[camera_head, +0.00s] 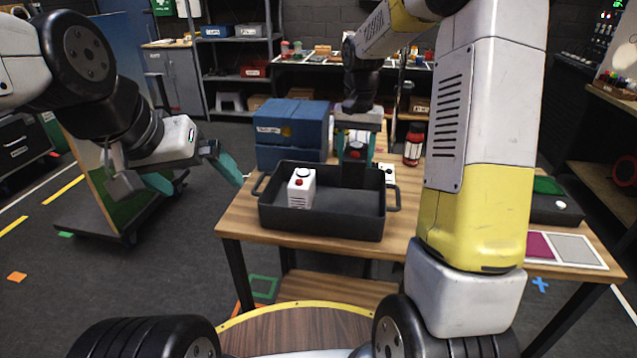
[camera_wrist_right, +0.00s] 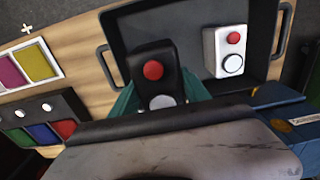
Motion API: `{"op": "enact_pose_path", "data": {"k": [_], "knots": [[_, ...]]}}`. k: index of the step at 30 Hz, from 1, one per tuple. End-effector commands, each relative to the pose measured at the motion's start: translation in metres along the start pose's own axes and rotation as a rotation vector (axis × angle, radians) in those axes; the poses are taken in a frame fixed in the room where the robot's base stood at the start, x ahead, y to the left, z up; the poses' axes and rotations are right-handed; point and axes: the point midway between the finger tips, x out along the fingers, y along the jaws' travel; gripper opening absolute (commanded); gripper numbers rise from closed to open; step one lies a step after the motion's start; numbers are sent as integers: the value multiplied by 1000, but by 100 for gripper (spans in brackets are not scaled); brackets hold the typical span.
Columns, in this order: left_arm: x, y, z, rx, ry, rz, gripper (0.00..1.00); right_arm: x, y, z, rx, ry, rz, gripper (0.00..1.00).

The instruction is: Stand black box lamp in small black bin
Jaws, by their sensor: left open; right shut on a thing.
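The black box lamp (camera_head: 354,175) is a dark upright block with a red dome and a white round button on its face, clearer in the right wrist view (camera_wrist_right: 146,65). My right gripper (camera_head: 356,148) is shut on it, with teal fingers at its sides. It is over or just inside the back right part of the small black bin (camera_head: 320,220); I cannot tell whether its base touches the bin floor. A white box lamp (camera_head: 301,188) with a red dome stands in the bin's left part, also seen in the wrist view (camera_wrist_right: 226,50). My left gripper (camera_head: 195,176) is open and empty, left of the table.
Blue boxes (camera_head: 290,125) are stacked behind the bin. A red-brown jar (camera_head: 413,144) stands behind it to the right. The bin's front right floor is clear.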

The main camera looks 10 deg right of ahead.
Motion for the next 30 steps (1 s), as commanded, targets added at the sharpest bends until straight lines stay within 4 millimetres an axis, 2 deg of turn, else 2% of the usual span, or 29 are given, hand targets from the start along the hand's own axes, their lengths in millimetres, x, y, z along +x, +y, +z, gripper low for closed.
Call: {"op": "enact_pose_path", "data": {"k": [2,10,17,24,30], "knots": [[0,0,0,0,0,0,100,4,0,0,0,0,0,0],[0,0,0,0,1,0,100,50,0,1,-1,-2,1,0],[0,0,0,0,0,0,100,68,0,0,0,0,0,0],[0,0,0,0,0,0,100,98,0,0,1,0,0,0],[0,0,0,0,0,0,100,100,0,0,0,2,-1,0]]}}
